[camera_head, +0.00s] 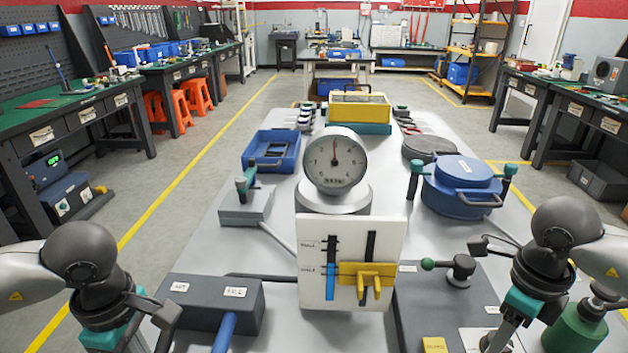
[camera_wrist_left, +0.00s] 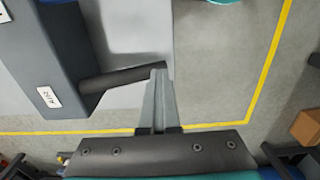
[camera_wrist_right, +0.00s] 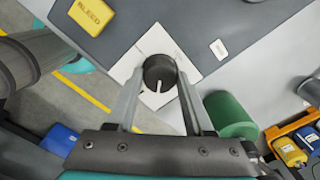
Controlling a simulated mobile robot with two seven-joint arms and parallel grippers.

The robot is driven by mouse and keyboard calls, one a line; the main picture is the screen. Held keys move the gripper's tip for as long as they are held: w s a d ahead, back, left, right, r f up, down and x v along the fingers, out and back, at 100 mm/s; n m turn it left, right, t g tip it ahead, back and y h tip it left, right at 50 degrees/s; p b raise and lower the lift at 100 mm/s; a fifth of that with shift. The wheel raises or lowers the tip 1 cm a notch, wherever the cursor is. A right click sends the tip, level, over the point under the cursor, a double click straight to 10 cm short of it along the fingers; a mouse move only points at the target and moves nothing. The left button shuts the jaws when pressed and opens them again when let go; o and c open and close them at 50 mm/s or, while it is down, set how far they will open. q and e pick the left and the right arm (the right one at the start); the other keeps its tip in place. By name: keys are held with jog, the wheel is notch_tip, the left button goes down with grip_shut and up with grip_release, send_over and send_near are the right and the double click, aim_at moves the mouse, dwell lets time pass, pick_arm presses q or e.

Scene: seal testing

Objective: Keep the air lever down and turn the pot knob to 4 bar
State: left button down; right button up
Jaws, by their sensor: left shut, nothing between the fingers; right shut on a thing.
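The pressure gauge (camera_head: 335,160) stands mid-table in the head view, its needle pointing about straight up; its figures are too small to read surely. The dark air box (camera_head: 212,300) is at the front left. In the left wrist view a dark lever (camera_wrist_left: 125,80) sticks out from this box (camera_wrist_left: 45,60). My left gripper (camera_wrist_left: 159,72) is shut and empty, its tips at the lever's free end; contact cannot be told. The black pot knob (camera_wrist_right: 160,70) sits on a white plate (camera_wrist_right: 125,68), white lines on its top and beside it. My right gripper (camera_wrist_right: 158,80) is shut on the knob.
A white board (camera_head: 312,255) with blue and yellow sliders stands before the gauge. A blue lidded pot (camera_head: 462,185) and a green-knobbed lever (camera_head: 455,268) are on the right. A green cylinder (camera_wrist_right: 230,115) stands close to my right gripper.

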jog(key=m, duration=0.3)
jog(key=shift+m, duration=0.3)
jog(key=m, duration=0.4)
jog(key=o, duration=1.6)
jog(key=shift+c, duration=0.2)
